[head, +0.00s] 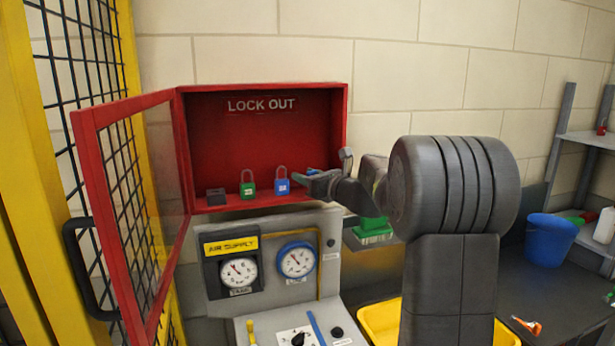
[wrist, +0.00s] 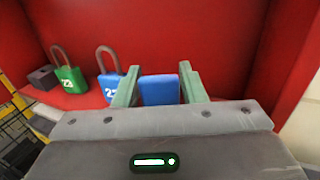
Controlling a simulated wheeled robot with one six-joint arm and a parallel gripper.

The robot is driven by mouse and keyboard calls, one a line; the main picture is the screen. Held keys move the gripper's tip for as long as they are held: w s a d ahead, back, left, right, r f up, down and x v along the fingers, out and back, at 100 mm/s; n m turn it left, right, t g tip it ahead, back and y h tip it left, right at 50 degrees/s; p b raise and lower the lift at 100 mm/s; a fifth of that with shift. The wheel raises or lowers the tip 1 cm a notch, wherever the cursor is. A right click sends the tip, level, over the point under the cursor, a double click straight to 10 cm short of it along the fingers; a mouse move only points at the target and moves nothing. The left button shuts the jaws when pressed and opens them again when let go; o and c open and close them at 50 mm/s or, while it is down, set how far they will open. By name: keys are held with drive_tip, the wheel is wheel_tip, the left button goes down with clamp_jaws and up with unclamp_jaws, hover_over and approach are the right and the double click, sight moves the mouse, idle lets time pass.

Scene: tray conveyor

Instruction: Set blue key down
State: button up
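The blue key (wrist: 160,90) shows as a blue block between the two pale green fingers of my gripper (wrist: 159,72) in the wrist view. It fills the gap between them, so the gripper looks shut on it. In the head view my gripper (head: 302,178) reaches into the right side of the open red lockout box (head: 262,135), low over its floor, with a bit of the blue key (head: 313,171) showing. Whether the key touches the floor is hidden. A blue padlock (head: 282,182) stands just left of the fingertips.
A green padlock (head: 248,186) and a small dark block (head: 215,196) stand further left in the box. The box door (head: 92,205) hangs open at left. The air supply panel (head: 268,228) is below. A blue bucket (head: 549,240) stands far right.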

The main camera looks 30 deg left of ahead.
drive_tip(key=shift+o, duration=1.1)
drive_tip(key=shift+r, duration=0.1)
drive_tip(key=shift+r, duration=0.15)
drive_tip(key=shift+s+d, duration=0.1)
drive_tip(key=shift+d, duration=0.25)
drive_tip(key=b+v, duration=0.3)
drive_tip(key=v, duration=0.8)
drive_tip(key=shift+d, duration=0.15)
drive_tip(key=shift+s, duration=0.1)
